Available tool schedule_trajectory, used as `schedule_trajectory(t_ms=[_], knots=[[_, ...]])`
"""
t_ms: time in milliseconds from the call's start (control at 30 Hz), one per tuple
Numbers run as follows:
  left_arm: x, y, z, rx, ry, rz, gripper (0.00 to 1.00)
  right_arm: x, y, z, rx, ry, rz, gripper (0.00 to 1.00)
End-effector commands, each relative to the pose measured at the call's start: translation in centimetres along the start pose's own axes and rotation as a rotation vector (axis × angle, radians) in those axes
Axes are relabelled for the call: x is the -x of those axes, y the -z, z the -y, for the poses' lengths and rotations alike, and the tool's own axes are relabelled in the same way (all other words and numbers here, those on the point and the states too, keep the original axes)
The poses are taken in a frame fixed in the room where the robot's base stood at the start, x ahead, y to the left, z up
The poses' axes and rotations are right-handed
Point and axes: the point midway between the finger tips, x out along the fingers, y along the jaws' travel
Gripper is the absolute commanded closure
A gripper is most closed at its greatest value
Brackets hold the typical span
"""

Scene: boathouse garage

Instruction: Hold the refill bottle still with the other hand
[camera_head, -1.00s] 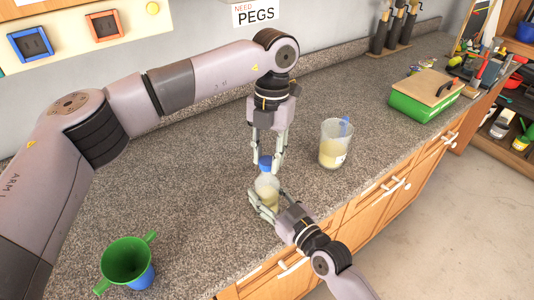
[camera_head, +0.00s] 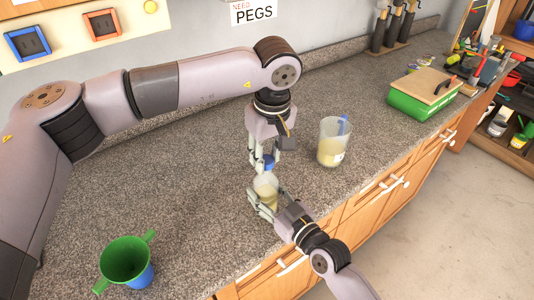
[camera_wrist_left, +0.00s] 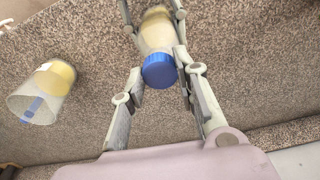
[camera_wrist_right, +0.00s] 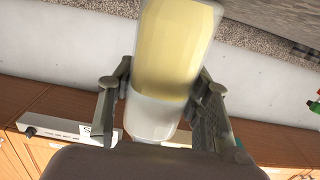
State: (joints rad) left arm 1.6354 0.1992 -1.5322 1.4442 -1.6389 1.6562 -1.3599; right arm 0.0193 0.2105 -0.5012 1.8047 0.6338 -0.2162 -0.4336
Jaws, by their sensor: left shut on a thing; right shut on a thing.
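The refill bottle (camera_head: 265,189) is clear, with pale yellow contents and a blue cap (camera_head: 269,161). It stands upright, slightly tilted in the picture, near the front of the counter. My left gripper (camera_head: 264,164) points down from above and is shut on the cap; the cap shows between its fingers in the left wrist view (camera_wrist_left: 159,71). My right gripper (camera_head: 265,194) comes from the front edge and is shut around the bottle's body. The right wrist view shows the bottle (camera_wrist_right: 178,52) between its fingers, which hide part of its sides.
A clear jar (camera_head: 333,144) with yellow contents and a blue item inside stands right of the bottle. A green funnel (camera_head: 125,258) sits in a blue cup at front left. A green box (camera_head: 420,101) with a wooden lid is farther right.

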Motion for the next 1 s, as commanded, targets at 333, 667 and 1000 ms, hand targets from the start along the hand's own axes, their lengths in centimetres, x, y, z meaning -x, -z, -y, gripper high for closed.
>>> schedule_trajectory(t_ms=[333,667,1000], knots=[[-0.01,0.21,0.2,-0.696,-0.091,-0.001,0.81,0.02,-0.06,0.09,0.001,0.001,0.001,1.0],[0.01,0.25,0.18,-0.983,-0.126,-0.003,0.81,0.02,-0.06,0.1,0.001,0.002,0.001,1.0],[-0.05,0.16,0.2,-0.982,-0.125,0.0,0.52,0.02,-0.07,0.07,0.0,0.001,0.002,1.0]])
